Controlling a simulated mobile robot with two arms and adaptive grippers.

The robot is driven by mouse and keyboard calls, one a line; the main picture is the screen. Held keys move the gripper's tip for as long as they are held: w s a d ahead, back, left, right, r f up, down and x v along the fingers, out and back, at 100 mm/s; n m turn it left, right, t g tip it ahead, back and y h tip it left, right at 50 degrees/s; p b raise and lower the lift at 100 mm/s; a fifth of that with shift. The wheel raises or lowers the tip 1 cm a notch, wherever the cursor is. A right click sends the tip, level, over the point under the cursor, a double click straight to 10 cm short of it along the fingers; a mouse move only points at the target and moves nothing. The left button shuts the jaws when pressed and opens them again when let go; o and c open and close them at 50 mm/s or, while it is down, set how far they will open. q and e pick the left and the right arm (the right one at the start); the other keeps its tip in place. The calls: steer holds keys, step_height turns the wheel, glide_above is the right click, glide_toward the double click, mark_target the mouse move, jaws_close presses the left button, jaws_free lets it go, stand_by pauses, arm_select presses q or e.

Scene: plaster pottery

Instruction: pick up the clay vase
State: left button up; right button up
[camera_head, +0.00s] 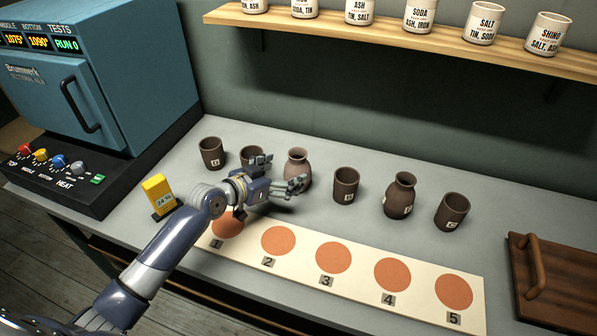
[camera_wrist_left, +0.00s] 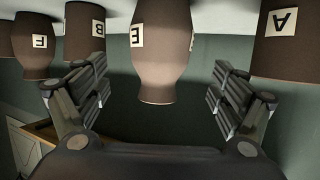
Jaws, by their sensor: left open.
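A brown clay vase (camera_head: 297,160) with a narrow neck stands upright on the grey bench, in the row of pots. My left gripper (camera_head: 277,174) is open beside it, and one finger covers part of its lower body in the head view. A second, similar clay vase (camera_head: 399,193) stands farther right. My right gripper is not in view.
Dark cups (camera_head: 212,153) stand on both sides, including cup A (camera_wrist_left: 285,55) and cup B (camera_head: 346,186). A board with numbered orange circles (camera_head: 331,257) lies in front. A blue kiln (camera_head: 130,70) and yellow timer (camera_head: 158,194) are left; a shelf of jars (camera_head: 400,32) hangs above.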

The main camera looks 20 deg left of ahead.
mark_target(298, 167)
arm_select(q)
steer(key=shift+w+d+f, duration=0.1)
steer(key=shift+w+d, duration=0.1)
steer(key=shift+w, duration=0.15)
steer(key=shift+w+f, duration=0.1)
steer(key=shift+w, duration=0.05)
steer(key=shift+w+d+f+p, duration=0.2)
steer(key=shift+w+d+p, duration=0.15)
steer(key=shift+w, duration=0.25)
steer(key=x, duration=0.3)
steer(key=shift+f, duration=0.2)
steer(key=shift+w+d+f, duration=0.1)
steer(key=shift+w, duration=0.1)
steer(key=c, duration=1.4)
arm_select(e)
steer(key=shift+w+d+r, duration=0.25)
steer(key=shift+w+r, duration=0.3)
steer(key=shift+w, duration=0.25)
